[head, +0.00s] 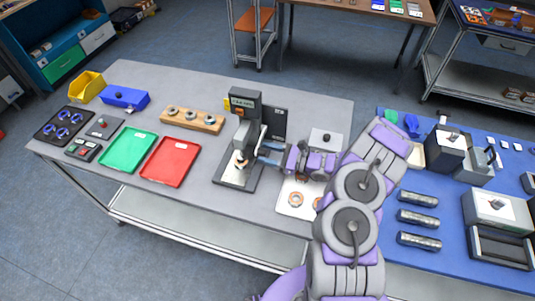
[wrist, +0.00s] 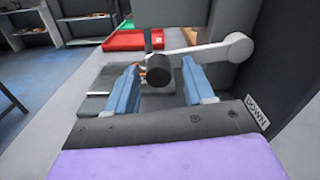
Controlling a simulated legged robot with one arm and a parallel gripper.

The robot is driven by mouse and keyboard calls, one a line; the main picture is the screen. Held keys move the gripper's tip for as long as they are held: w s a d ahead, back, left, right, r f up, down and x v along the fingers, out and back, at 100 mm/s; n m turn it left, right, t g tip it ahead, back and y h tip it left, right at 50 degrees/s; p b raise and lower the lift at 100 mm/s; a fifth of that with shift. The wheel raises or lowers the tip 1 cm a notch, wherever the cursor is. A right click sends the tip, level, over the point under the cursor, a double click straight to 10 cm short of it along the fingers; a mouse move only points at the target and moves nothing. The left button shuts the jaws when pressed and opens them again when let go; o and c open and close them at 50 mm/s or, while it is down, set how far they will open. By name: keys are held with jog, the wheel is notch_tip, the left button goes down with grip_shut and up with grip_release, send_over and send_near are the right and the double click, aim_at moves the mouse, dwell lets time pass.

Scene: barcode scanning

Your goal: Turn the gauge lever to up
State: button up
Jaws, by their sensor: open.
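The gauge (head: 244,135) is a dark upright press-like device on a metal base on the grey table. In the wrist view its lever (wrist: 197,49) is a light rod running from a round pivot at the right to a dark knob (wrist: 159,69) at the left, slightly lower. My gripper (wrist: 162,85) is open, with one blue finger on each side of the knob and gaps showing at both sides. A "DOWN" label (wrist: 257,113) is on the dark panel at the right. In the head view my gripper (head: 268,152) is at the gauge's right side, and the lever is hard to make out.
A red tray (head: 170,160) and a green tray (head: 128,150) lie left of the gauge. A wooden block with rings (head: 192,120) stands behind them. A light plate with rings (head: 296,205) lies in front of my arm. The dark panel (wrist: 285,75) stands close at the right.

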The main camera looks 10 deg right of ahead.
grip_shut()
dwell(0.6)
